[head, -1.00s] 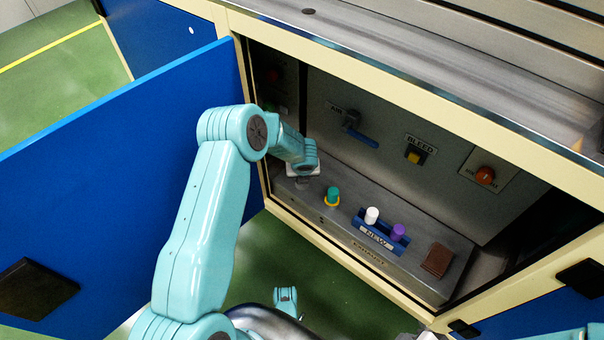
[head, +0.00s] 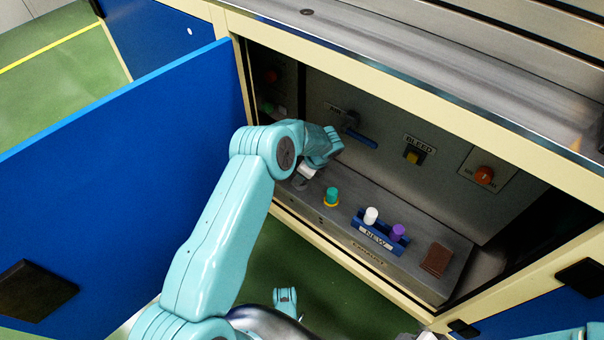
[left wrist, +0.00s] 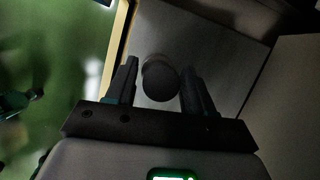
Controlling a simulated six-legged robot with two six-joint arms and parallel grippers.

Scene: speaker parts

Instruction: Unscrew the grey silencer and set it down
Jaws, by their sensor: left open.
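The grey silencer (left wrist: 160,80) appears in the left wrist view as a dark round-ended piece on the grey surface, seen nearly end-on. My left gripper (left wrist: 160,68) is open, with one finger on each side of it. In the head view my left gripper (head: 302,178) is at the left end of the metal manifold inside the cabinet, and my arm largely hides the silencer there.
On the manifold (head: 350,258) are a green piece with a yellow ring (head: 332,196), a blue NEW holder (head: 376,236) with white and purple pieces, and a brown block (head: 437,259). Behind are a blue valve lever (head: 361,139) and yellow BLEED button (head: 413,157). An open blue door (head: 120,170) stands left.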

